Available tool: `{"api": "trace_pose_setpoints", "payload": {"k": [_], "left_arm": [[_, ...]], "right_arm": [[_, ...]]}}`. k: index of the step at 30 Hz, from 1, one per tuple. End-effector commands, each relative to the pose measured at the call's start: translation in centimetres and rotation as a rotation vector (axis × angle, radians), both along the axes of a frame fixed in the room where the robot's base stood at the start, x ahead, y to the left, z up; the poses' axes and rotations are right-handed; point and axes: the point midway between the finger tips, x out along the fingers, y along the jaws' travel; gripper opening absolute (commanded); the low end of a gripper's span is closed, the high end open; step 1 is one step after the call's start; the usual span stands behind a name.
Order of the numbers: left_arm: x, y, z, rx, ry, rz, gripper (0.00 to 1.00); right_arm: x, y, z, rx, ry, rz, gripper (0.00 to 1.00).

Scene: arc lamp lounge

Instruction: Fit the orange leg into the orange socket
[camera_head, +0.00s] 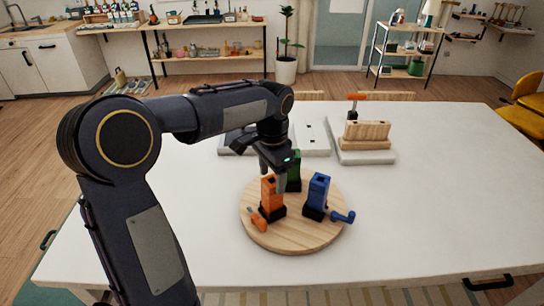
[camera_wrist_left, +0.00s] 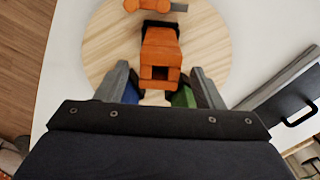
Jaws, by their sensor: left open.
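An upright orange block (camera_head: 271,196) with a dark base stands on a round wooden board (camera_head: 285,240). In the left wrist view, the orange block (camera_wrist_left: 161,45) has a square dark opening in its end. A small orange piece (camera_head: 258,219) lies beside its base. An orange bar (camera_head: 357,97) on a dark stem shows at the wooden rack (camera_head: 366,131) behind. I cannot tell which orange piece is the leg. My left gripper (camera_head: 274,179) is open, pointing down at the orange block's top; its fingers lie on either side in the left wrist view, contact unclear. My right gripper is out of view.
A blue block (camera_head: 317,193) with a blue piece (camera_head: 342,217) stands right on the board. A green block (camera_head: 294,170) stands behind, partly hidden by my gripper. Grey trays lie at the back. The white table (camera_head: 430,200) is clear at right.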

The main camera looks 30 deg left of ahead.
Motion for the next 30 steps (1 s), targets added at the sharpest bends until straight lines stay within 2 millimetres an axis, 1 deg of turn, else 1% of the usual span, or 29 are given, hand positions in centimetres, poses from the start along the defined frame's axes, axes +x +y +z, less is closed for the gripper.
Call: {"api": "trace_pose_setpoints", "payload": {"k": [1, 3, 6, 9, 13, 17, 19, 20, 23, 26, 27, 29, 30], "left_arm": [[0.1, 0.0, 1.3, -0.001, -0.005, 0.0, 0.62], [0.1, 0.0, 2.8, -0.001, -0.006, 0.0, 0.62], [0.1, 0.0, 4.8, -0.001, -0.004, -0.001, 0.62], [0.1, 0.0, 6.3, 0.0, -0.002, -0.002, 0.62], [0.0, 0.0, 7.4, -0.001, -0.002, -0.002, 0.62], [-0.1, 0.0, 7.8, -0.001, 0.0, -0.001, 0.62], [-0.6, 0.0, 8.0, -0.007, -0.011, 0.009, 0.62], [-1.1, -0.1, 8.0, -0.012, -0.018, 0.018, 0.62], [-4.0, -0.3, 8.2, -0.052, -0.07, 0.074, 0.62], [-8.5, -1.2, 7.6, -0.123, -0.144, 0.172, 0.62], [-10.4, -1.7, 7.1, -0.159, -0.176, 0.22, 0.62], [-13.2, -2.5, 6.1, -0.216, -0.222, 0.294, 0.62], [-14.8, -3.2, 5.3, -0.254, -0.249, 0.344, 0.62]], "right_arm": [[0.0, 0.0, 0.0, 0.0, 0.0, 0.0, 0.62], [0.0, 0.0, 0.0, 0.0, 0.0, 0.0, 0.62], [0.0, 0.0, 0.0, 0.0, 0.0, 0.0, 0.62], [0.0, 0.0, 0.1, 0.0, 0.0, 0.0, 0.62], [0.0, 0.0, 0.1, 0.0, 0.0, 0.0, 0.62], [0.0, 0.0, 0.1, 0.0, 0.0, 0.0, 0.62], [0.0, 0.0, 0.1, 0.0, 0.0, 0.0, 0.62], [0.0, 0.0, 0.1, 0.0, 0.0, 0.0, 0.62], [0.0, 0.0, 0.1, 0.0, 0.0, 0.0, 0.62], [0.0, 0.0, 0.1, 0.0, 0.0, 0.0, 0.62], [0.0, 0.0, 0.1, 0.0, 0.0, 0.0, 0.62], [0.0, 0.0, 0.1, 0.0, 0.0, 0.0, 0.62], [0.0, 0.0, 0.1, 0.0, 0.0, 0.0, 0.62]]}}
